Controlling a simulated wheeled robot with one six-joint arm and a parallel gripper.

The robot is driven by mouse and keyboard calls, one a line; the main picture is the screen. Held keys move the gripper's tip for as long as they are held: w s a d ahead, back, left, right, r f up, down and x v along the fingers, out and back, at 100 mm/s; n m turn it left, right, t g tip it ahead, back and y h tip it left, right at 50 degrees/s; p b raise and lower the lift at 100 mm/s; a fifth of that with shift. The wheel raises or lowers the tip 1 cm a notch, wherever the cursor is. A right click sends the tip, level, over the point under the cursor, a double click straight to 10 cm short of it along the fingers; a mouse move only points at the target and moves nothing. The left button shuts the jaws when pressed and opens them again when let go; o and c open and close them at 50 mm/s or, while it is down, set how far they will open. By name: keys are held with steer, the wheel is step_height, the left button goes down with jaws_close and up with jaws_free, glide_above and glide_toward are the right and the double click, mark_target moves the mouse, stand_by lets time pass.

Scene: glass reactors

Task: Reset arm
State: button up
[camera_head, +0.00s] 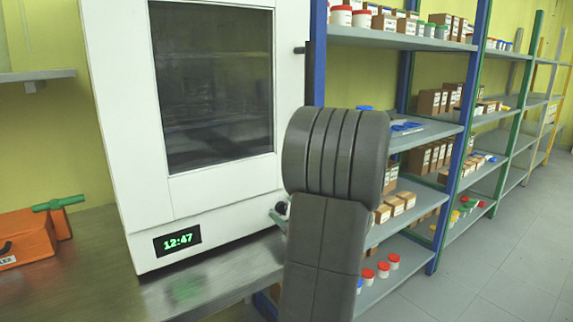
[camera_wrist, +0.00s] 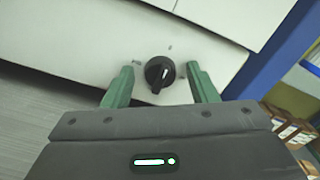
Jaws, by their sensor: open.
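My gripper (camera_wrist: 160,84) shows in the wrist view with its two green fingers spread apart. It is open, with nothing held between the fingers. A black round knob (camera_wrist: 160,73) on the white cabinet's front panel appears between the fingertips. I cannot tell whether a finger touches it. In the head view my grey arm stands in front of the right side of the white cabinet (camera_head: 105,100), and most of my gripper is hidden behind it. A small part of the knob (camera_head: 281,208) shows at the arm's left edge.
The cabinet has a dark window and a display reading 12:47. It stands on a metal bench (camera_head: 90,290). An orange box (camera_head: 28,238) lies at the left. Shelves (camera_head: 400,40) with boxes and jars stand close on the right. The floor (camera_head: 500,255) at far right is clear.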

steer(key=shift+d+r+m+p, duration=0.1)
steer(key=shift+r+m+p, duration=0.1)
steer(key=shift+m+p, duration=1.8)
steer(key=shift+p, duration=0.7)
steer(key=shift+f, duration=0.15)
